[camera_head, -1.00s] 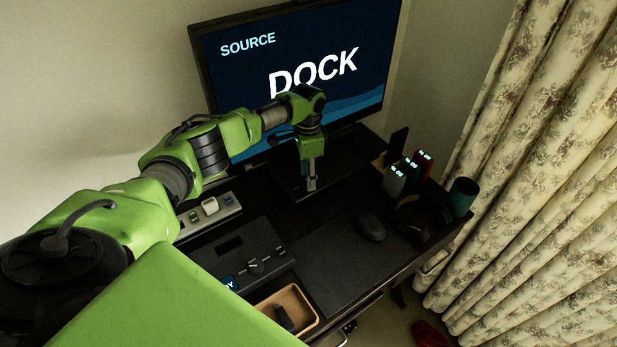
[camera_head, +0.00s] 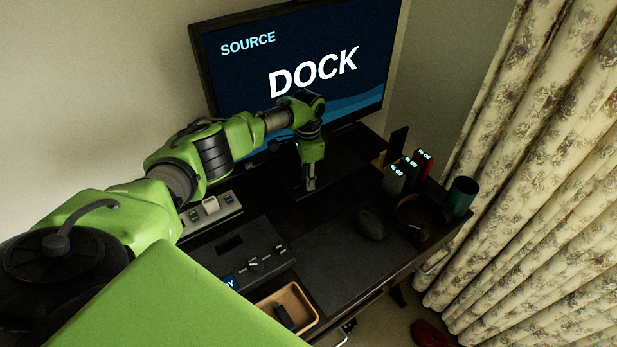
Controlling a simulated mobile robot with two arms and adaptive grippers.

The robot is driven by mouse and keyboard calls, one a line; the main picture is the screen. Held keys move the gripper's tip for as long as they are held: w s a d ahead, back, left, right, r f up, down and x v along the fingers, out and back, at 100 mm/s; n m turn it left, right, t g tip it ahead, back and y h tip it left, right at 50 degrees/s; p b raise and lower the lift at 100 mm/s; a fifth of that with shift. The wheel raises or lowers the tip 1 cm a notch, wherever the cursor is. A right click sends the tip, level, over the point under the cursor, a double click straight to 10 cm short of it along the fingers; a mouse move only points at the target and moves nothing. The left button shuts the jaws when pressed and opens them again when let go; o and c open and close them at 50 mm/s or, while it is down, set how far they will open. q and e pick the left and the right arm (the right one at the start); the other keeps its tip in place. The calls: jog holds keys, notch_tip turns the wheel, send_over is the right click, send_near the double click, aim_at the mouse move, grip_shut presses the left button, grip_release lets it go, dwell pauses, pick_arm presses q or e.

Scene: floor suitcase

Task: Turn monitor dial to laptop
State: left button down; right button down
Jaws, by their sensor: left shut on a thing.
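The monitor (camera_head: 330,60) stands against the back wall and its screen reads "SOURCE" and "DOCK". My left arm comes in from the left and passes in front of the screen's lower part. My left gripper (camera_head: 309,184) points down over the dark monitor base (camera_head: 339,175). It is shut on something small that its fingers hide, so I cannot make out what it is. A dark control box (camera_head: 226,257) with small knobs (camera_head: 254,265) and a blue label lies nearer, left of the gripper and apart from it. My right gripper is not in view.
A grey switch strip (camera_head: 212,212) lies beside my arm. A mouse (camera_head: 371,224) sits on a dark mat (camera_head: 335,268). A tan tray (camera_head: 303,296) is at the front. Headphones (camera_head: 416,215), lit upright devices (camera_head: 410,174) and a teal cup (camera_head: 462,196) crowd the right end near the curtain.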

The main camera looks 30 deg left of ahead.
pick_arm(q)
jog(key=shift+r+n+p, duration=0.1)
jog(key=shift+n+p, duration=0.6)
jog(key=shift+n, duration=0.5)
jog(key=n+p, duration=0.2)
jog(key=n, duration=0.2)
jog(key=shift+n, duration=0.3)
jog(key=n+p, duration=0.2)
jog(key=n, duration=0.2)
jog(key=shift+n, duration=0.4)
jog(key=shift+a+n+p, duration=0.1)
jog(key=shift+n+p, duration=0.4)
jog(key=shift+n, duration=0.4)
jog(key=c, duration=1.8)
grip_release()
notch_tip(320, 180, up, 12)
jog(key=shift+a+f, duration=0.1)
